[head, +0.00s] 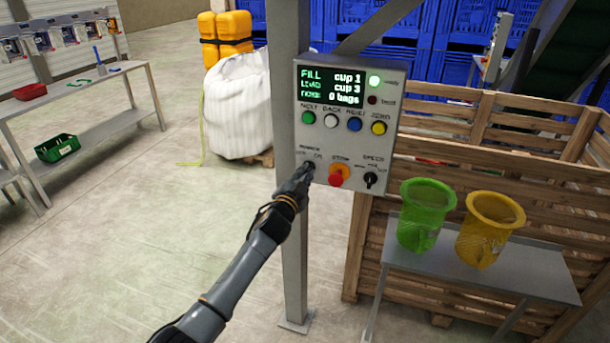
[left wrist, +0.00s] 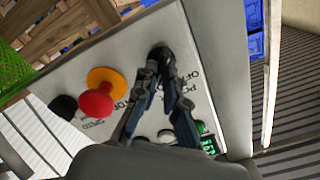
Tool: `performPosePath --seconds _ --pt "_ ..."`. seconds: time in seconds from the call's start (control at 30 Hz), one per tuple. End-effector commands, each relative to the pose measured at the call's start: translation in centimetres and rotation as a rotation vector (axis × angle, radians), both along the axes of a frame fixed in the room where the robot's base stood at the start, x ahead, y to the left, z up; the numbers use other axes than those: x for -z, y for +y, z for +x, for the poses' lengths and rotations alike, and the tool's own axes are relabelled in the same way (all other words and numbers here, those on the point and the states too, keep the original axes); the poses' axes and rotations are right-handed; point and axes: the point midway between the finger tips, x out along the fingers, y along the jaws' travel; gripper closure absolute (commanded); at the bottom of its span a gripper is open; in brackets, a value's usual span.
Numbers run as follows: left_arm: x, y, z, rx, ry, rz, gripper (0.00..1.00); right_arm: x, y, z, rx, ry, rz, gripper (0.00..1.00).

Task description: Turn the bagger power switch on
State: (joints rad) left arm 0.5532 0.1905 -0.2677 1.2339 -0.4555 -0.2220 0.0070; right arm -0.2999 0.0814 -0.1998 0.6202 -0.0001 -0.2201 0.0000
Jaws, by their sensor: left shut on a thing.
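The grey control box (head: 345,110) is fixed to a metal post. Its black power switch (head: 309,165) sits at the lower left, with the label just above it. My left gripper (head: 301,175) reaches up to it from below left and covers part of it. In the left wrist view, the fingertips (left wrist: 158,66) are closed around the black power switch (left wrist: 160,52), beside the letters OFF. I cannot tell which way the switch points. The display (head: 331,87) is lit with green and white text, and a green lamp (head: 374,81) beside it glows. My right gripper is out of view.
A red stop button (head: 336,178) on an orange base is close right of the switch, then a black speed knob (head: 370,179). Several coloured buttons sit above.

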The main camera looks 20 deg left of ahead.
Motion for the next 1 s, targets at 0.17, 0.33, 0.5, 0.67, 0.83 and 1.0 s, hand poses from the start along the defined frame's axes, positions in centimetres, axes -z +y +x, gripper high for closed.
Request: performPosePath --seconds 0.17,0.33,0.5,0.67,0.83,1.0 --pt "0.10 -0.03 -0.01 0.000 0.000 0.046 1.00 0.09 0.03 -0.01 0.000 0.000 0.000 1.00" --pt "0.10 -0.04 -0.01 0.000 -0.001 0.063 1.00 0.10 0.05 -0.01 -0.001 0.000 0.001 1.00" --pt "0.11 -0.05 -0.01 0.000 -0.001 0.065 1.00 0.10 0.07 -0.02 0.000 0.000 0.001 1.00" --pt "0.11 -0.05 -0.02 0.000 -0.001 0.065 1.00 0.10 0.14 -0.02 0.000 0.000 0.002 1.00" --pt "0.10 -0.05 -0.01 0.000 -0.001 0.064 0.67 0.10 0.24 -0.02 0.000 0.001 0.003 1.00" --pt "0.07 -0.05 -0.01 0.001 -0.001 0.063 0.67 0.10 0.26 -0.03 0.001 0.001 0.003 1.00"
